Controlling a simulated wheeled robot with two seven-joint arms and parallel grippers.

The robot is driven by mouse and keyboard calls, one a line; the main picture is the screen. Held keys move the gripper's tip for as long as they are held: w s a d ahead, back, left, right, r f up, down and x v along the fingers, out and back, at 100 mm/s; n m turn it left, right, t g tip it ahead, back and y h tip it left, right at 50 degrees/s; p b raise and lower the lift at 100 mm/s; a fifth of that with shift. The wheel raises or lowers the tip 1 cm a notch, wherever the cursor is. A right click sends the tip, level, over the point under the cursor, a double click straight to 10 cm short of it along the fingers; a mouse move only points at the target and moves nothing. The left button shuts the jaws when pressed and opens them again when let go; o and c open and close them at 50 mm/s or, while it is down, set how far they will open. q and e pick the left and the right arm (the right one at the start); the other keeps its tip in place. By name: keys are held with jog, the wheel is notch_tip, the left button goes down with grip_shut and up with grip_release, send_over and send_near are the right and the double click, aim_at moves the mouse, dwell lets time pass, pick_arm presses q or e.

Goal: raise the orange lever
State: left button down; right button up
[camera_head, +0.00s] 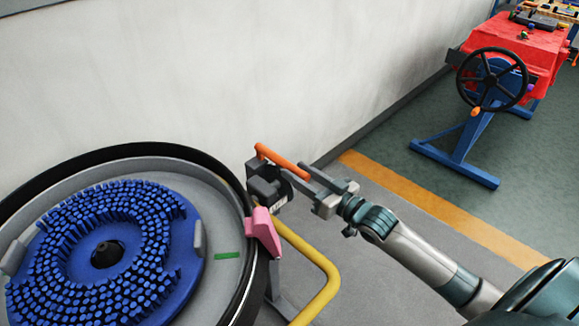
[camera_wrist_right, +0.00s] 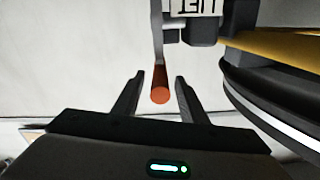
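The orange lever (camera_head: 283,161) sticks out from a dark box (camera_head: 268,186) beside the round tank, sloping slightly down to the right. My right gripper (camera_head: 297,180) is at the lever's free end. In the right wrist view the lever's round orange end (camera_wrist_right: 160,95) lies between the two open fingers (camera_wrist_right: 158,80), with a gap on each side. A white label (camera_wrist_right: 193,6) on the box reads "LIFT" upside down. My left gripper is not in view.
The round tank (camera_head: 150,156) with a blue brush disc (camera_head: 150,240) fills the lower left. A pink part (camera_head: 262,230) and a yellow bent rail (camera_head: 318,257) are close below the lever. A white wall (camera_head: 230,80) stands behind.

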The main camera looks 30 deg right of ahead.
aim_at(290, 167)
jog(key=shift+x, duration=1.85)
jog(key=shift+c, duration=0.6)
grip_shut()
